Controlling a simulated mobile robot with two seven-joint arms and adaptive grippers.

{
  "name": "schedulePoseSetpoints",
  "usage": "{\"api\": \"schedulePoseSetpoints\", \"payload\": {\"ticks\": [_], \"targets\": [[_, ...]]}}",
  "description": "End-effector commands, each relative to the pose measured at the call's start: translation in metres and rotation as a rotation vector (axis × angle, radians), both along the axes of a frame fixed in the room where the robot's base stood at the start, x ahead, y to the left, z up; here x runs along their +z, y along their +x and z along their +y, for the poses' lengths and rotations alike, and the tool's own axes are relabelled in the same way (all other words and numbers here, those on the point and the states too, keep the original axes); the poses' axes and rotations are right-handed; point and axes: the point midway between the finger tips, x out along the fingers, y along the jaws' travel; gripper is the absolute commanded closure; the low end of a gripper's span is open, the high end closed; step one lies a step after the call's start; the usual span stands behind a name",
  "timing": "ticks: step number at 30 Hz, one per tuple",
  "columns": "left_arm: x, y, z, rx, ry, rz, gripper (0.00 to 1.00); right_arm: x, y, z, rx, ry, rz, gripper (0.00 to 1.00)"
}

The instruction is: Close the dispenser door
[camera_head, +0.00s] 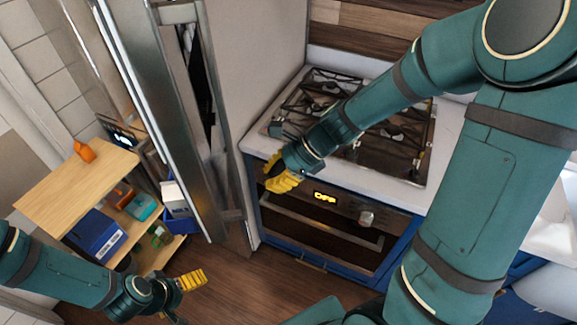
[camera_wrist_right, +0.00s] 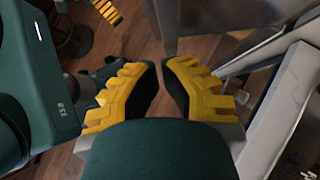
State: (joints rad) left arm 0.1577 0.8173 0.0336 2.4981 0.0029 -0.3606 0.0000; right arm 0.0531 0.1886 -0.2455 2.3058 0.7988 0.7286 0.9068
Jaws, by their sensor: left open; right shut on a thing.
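The tall steel door (camera_head: 150,85), which I take to be the dispenser door, stands ajar from its grey cabinet (camera_head: 265,60), with a dark gap between. No dispenser label shows. My right gripper (camera_head: 276,178) is in front of the oven front, to the right of the door and apart from it. In the right wrist view its yellow fingers (camera_wrist_right: 161,88) are close together, and whatever they hold cannot be made out. A steel panel (camera_wrist_right: 225,14) shows beyond them. My left gripper (camera_head: 187,298) is open and empty, low over the floor below the door.
A wooden shelf unit (camera_head: 75,190) with several boxes and an orange item (camera_head: 84,151) stands at the left. A gas hob (camera_head: 390,135) and oven (camera_head: 320,225) with a handle stand at the right. The wooden floor (camera_head: 245,285) between is clear.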

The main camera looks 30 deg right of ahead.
Motion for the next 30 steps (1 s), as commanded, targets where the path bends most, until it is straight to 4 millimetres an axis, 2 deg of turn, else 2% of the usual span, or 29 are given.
{"api": "schedulePoseSetpoints", "payload": {"ticks": [1,9,25,30], "targets": [[-0.004,0.0,0.0,0.0,0.0,0.0,0.01,-0.009,0.001,0.007,0.003,-0.001,0.003,1.0],[-0.001,0.0,0.0,0.0,0.0,0.0,0.01,-0.006,0.011,0.038,0.002,-0.001,0.0,1.0],[-0.001,0.0,0.0,0.0,0.0,0.0,0.01,-0.006,0.013,0.045,0.0,-0.001,0.0,1.0],[-0.003,0.0,0.0,0.0,0.001,0.0,0.01,-0.007,0.014,0.057,-0.001,-0.001,0.0,1.0]]}}
